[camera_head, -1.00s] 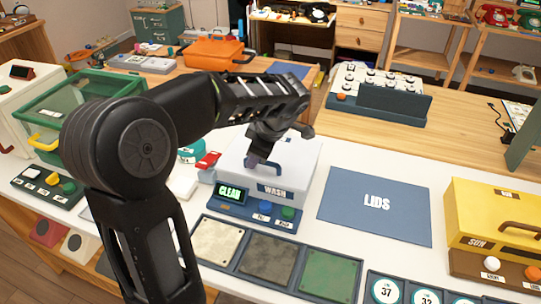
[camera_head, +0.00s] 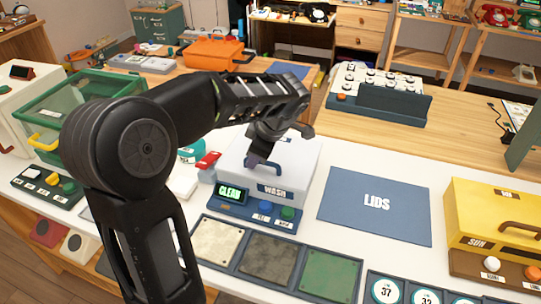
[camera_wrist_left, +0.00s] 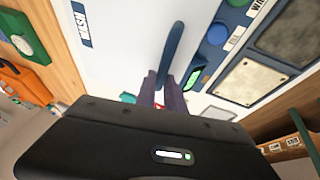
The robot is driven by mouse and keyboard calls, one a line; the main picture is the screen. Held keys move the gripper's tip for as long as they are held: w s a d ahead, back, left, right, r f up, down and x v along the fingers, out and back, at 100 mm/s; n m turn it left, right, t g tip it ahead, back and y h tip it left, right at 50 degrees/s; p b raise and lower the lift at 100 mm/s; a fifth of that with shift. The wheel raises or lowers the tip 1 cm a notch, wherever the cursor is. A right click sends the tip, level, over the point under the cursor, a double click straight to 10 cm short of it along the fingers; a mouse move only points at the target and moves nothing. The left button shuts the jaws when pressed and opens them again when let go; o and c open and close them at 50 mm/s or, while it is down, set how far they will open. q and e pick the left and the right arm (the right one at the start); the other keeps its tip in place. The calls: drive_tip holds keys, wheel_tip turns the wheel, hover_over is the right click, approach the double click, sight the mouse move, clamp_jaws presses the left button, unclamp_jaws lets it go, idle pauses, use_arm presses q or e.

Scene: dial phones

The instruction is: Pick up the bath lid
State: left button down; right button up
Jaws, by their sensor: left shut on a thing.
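The bath is the white box marked WASH, with its pale lid (camera_head: 300,160) on top, left of the blue LIDS mat (camera_head: 376,207). The lid looks seated and level. My left gripper (camera_head: 259,160) reaches down over the lid from above. In the left wrist view, my left gripper's two purplish fingers (camera_wrist_left: 162,92) are shut on the lid's dark blue handle (camera_wrist_left: 174,48), near one end. The arm's wrist hides part of the lid in the head view. My right gripper is not in view.
The CLEAN display (camera_head: 230,191) and knobs sit at the bath's front. A tray of square plates (camera_head: 268,255) lies in front. A yellow box marked SUN (camera_head: 497,215) stands at right, a green-framed clear box (camera_head: 80,105) at left. The LIDS mat is bare.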

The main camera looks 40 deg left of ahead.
use_arm(q)
drive_tip(key=shift+r, duration=0.15)
wheel_tip(320, 180, up, 10)
idle(0.7)
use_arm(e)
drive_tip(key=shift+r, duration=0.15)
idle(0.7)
